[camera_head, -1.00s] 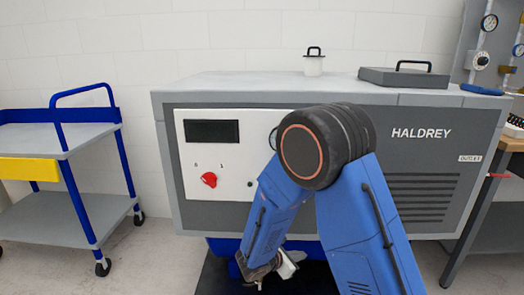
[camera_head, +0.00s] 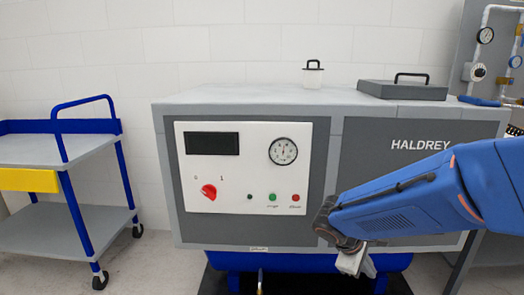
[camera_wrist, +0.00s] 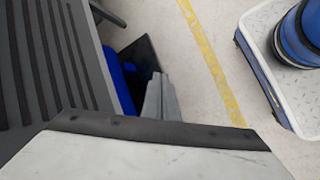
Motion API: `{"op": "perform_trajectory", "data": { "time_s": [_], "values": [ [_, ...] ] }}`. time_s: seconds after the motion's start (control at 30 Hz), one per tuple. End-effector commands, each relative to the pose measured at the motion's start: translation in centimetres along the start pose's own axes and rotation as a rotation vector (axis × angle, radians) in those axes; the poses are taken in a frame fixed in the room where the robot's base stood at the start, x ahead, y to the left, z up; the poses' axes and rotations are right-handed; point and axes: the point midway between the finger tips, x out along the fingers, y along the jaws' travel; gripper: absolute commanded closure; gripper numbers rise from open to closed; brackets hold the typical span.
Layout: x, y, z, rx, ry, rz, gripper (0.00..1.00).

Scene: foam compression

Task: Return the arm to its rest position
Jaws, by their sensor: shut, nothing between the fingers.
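My arm reaches in from the right in the head view, its blue forearm lying across the lower right front of the HALDREY machine (camera_head: 255,105). In the wrist view the pale grey fingers (camera_wrist: 158,100) stand close together, pointing up the picture. The machine's ribbed dark vent panel (camera_wrist: 50,60) lies left of them.
The machine's panel has a red knob (camera_head: 208,191), a gauge (camera_head: 283,151) and buttons. A blue cart (camera_head: 68,235) stands left. Yellow floor tape (camera_wrist: 212,60) crosses open floor.

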Motion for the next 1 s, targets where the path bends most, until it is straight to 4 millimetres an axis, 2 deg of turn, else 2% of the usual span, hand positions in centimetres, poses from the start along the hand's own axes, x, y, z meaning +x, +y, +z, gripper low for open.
{"op": "perform_trajectory", "data": {
  "time_s": [0.03,0.2,0.5,0.8,1.0],
  "values": [
    [-0.5,-0.2,1.2,0.054,0.018,-0.021,1.00],
    [-1.9,-1.4,4.4,0.218,0.076,-0.097,1.00],
    [-4.6,-4.0,8.8,0.502,0.196,-0.224,1.00],
    [-7.7,-6.9,11.8,0.768,0.337,-0.340,1.00],
    [-9.5,-8.4,12.9,0.903,0.424,-0.400,1.00]
  ]
}}
